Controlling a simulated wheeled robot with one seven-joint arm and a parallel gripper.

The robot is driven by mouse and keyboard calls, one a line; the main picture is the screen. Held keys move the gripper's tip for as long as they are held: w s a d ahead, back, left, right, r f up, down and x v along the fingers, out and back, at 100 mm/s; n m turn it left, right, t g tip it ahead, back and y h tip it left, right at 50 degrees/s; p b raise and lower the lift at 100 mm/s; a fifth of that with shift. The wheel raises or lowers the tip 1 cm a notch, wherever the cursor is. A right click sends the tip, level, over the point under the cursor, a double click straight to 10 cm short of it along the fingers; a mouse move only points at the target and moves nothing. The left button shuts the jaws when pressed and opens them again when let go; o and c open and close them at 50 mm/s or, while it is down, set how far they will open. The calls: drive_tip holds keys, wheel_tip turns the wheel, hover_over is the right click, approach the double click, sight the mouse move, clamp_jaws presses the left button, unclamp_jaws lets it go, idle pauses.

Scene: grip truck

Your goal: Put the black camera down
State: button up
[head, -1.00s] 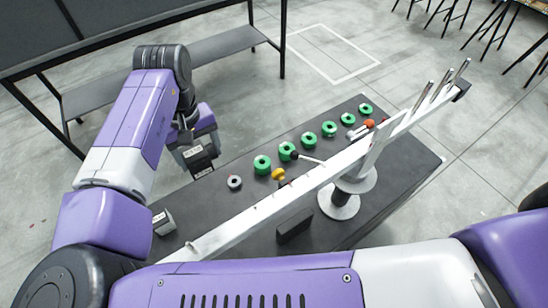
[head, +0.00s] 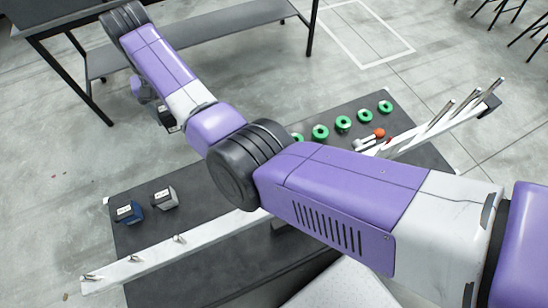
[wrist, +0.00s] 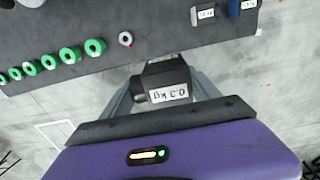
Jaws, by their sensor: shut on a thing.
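The black camera (wrist: 160,76) is between the two fingers of my gripper (wrist: 166,92) in the wrist view. It carries a white label reading 0.3 kg, upside down there. My gripper is shut on it. In the head view the camera (head: 169,124) hangs at my gripper (head: 163,115), off the far left edge of the dark table (head: 225,185), with floor behind it. My arm hides part of the table in the head view.
A blue labelled block (head: 129,213) and a grey one (head: 165,197) stand at the table's left. Several green rolls (head: 343,124) line the back. A long white beam (head: 150,257) crosses the front. The table's left back is bare. A black bench (head: 200,40) stands behind.

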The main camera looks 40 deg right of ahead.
drive_tip(key=s+a+f, duration=0.3)
drive_tip(key=s+f, duration=0.4)
drive_tip(key=f, duration=0.1)
drive_tip(key=b, duration=0.2)
hover_over(207, 185)
wheel_tip(207, 185, down, 16)
drive_tip(key=shift+r, duration=0.1)
drive_tip(key=shift+f+b, duration=0.95)
drive_tip(key=shift+f, duration=1.1)
drive_tip(key=shift+f+b, duration=0.3)
drive_tip(key=o, duration=1)
drive_tip(key=shift+c, duration=0.2)
drive_tip(key=shift+r, duration=0.2)
wheel_tip(207, 185, up, 12)
drive_tip(key=p, duration=0.5)
